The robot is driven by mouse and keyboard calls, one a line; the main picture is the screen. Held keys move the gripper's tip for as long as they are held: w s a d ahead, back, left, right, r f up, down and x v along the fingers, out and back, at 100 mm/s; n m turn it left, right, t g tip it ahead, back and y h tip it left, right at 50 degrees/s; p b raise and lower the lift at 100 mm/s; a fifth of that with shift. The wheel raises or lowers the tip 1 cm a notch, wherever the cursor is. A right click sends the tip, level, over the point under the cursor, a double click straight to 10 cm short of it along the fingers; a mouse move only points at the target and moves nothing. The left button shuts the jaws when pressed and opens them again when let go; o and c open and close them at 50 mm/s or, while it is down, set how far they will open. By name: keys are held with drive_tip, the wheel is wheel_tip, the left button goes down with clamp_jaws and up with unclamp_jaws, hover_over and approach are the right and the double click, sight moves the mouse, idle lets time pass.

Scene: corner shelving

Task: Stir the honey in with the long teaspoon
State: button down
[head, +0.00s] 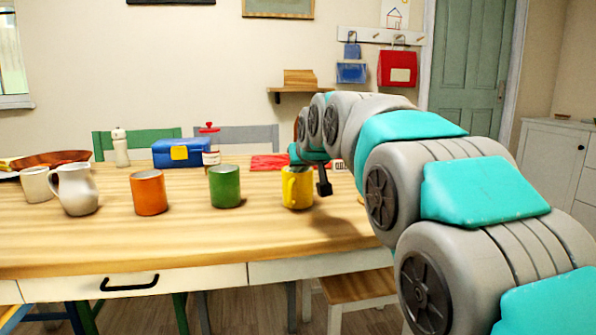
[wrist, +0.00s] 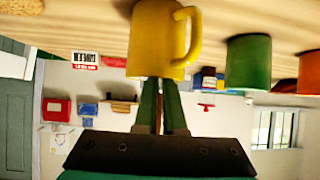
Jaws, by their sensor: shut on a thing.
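A yellow mug (head: 297,190) stands upright on the table, below the end of my arm. It also shows upside down in the wrist view (wrist: 158,40), with its handle on the right there. My gripper (wrist: 163,84) is at the mug's rim, its green fingers shut on a thin brownish shaft (wrist: 160,112). The shaft appears to be the handle of the long teaspoon. The spoon's bowl is hidden, and I cannot see into the mug. No honey is visible.
A green mug (head: 225,186) and an orange mug (head: 149,192) stand left of the yellow one. The table's front strip is clear.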

drive_tip(key=shift+s+r+p, duration=0.1)
drive_tip(key=shift+r+p, duration=2)
drive_tip(key=shift+r, duration=2.25)
wheel_tip(320, 180, up, 5)
drive_tip(key=p, duration=0.3)
hover_over(296, 134)
drive_tip(key=s, duration=0.2)
drive_tip(key=shift+w+d, duration=0.2)
drive_tip(key=shift+d, duration=0.15)
